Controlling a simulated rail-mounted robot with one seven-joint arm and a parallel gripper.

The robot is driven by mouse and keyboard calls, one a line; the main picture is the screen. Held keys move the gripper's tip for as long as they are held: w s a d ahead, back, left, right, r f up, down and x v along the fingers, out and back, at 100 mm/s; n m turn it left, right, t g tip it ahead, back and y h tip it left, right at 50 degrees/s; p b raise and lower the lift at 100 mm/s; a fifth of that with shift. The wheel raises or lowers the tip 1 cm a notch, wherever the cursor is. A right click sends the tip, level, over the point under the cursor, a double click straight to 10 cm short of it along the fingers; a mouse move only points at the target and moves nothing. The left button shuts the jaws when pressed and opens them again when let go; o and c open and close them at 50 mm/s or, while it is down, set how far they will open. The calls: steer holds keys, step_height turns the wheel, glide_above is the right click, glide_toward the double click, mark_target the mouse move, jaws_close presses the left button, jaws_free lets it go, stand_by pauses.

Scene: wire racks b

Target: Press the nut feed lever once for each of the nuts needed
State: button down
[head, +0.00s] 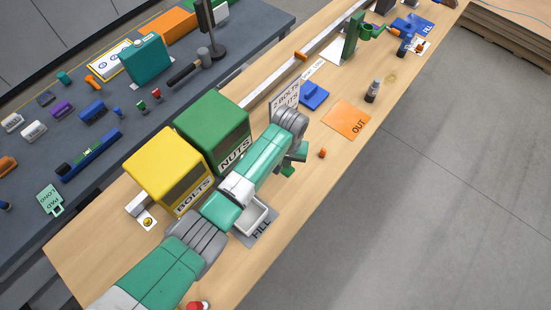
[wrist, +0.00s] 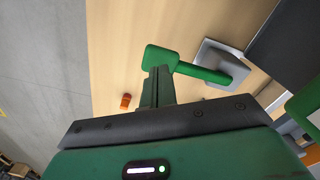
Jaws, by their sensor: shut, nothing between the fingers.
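The green NUTS dispenser (head: 213,130) stands beside the yellow BOLTS dispenser (head: 170,170). The nut feed lever (wrist: 185,66) is green, with a square pad at its end, and runs to a grey base (wrist: 207,57). In the head view, a green piece (head: 287,171) that looks like its pad shows just below my gripper. My gripper (wrist: 160,76) is shut and empty, its fingertips overlapping the pad's edge; I cannot tell whether they touch. A sign (head: 284,97) reading "2 BOLTS" and a number of NUTS is partly hidden by my arm.
A white tray (head: 262,221) stands on the grey FILL mat (head: 262,236), partly behind my arm. A small orange piece (head: 322,153) lies on the wooden bench, near the orange OUT mat (head: 346,120).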

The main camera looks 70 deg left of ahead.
steer(key=shift+f+b, duration=1.3)
steer(key=shift+f, duration=1)
steer(key=shift+r, duration=0.1)
step_height(320, 180, up, 3)
steer(key=p, duration=0.3)
steer(key=shift+f, duration=0.25)
